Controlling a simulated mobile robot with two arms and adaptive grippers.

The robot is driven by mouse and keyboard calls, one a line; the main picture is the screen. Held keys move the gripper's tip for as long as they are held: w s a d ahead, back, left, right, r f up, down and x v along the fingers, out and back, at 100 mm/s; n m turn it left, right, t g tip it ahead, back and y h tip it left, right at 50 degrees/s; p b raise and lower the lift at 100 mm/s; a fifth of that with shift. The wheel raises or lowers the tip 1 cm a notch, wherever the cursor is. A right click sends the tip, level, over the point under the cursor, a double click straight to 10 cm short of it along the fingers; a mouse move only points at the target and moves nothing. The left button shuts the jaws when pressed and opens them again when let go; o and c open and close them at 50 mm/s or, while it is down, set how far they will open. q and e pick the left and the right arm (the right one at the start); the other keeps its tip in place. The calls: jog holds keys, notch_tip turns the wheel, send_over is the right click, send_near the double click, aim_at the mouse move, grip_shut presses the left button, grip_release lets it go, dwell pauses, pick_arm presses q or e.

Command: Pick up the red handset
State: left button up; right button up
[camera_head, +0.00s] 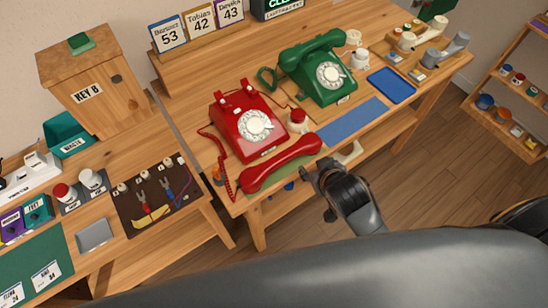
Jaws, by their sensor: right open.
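The red handset (281,164) lies off its cradle at the front edge of the wooden table, on a green mat (259,191). It lies slantwise, with its right end higher in the picture. The red dial phone (247,124) stands just behind it, its cradle empty, with a coiled red cord (224,167) at its left. My right gripper (318,174) is just right of and below the handset's right end, over the table's front edge. It is open and empty; whether it touches the handset cannot be told. My left gripper is not in view.
A green dial phone (325,71) with its handset on stands behind to the right. A red-capped jar (298,121) stands close to the handset's right end. A blue mat (352,121) and blue tray (391,85) lie right. A tool board (156,195) is on the left bench.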

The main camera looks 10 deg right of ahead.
jog(key=w+a+r+n+t+y, duration=0.1)
jog(key=w+a+r+t+y, duration=0.1)
jog(key=w+a+r+t, duration=0.45)
jog(key=w+a+r+n+t+y, duration=0.1)
jog(key=w+r+n+t+y, duration=0.15)
jog(key=w+r, duration=0.8)
jog(key=s+a+r+n+g+y, duration=0.4)
jog(key=a+r+n+y, duration=0.2)
jog(key=a+n+y, duration=0.1)
jog(key=s+a+r+n+g+y, duration=0.3)
jog(key=a+r+n+g+y, duration=0.1)
jog(key=a+r+n+y, duration=0.3)
jog(key=n+g+h, duration=0.3)
jog(key=g+h, duration=0.8)
jog(key=h, duration=0.3)
send_near(282, 156)
jog(key=p+x, duration=0.1)
jog(key=x, duration=0.3)
jog(key=shift+f, duration=0.35)
jog(key=shift+s+a+f+p, duration=0.15)
jog(key=shift+a+f+p, duration=0.05)
jog(key=shift+f+p, duration=0.3)
jog(key=p+x, duration=0.1)
jog(key=x, duration=0.3)
jog(key=shift+a+f, duration=0.15)
jog(key=shift+f, duration=0.05)
grip_shut()
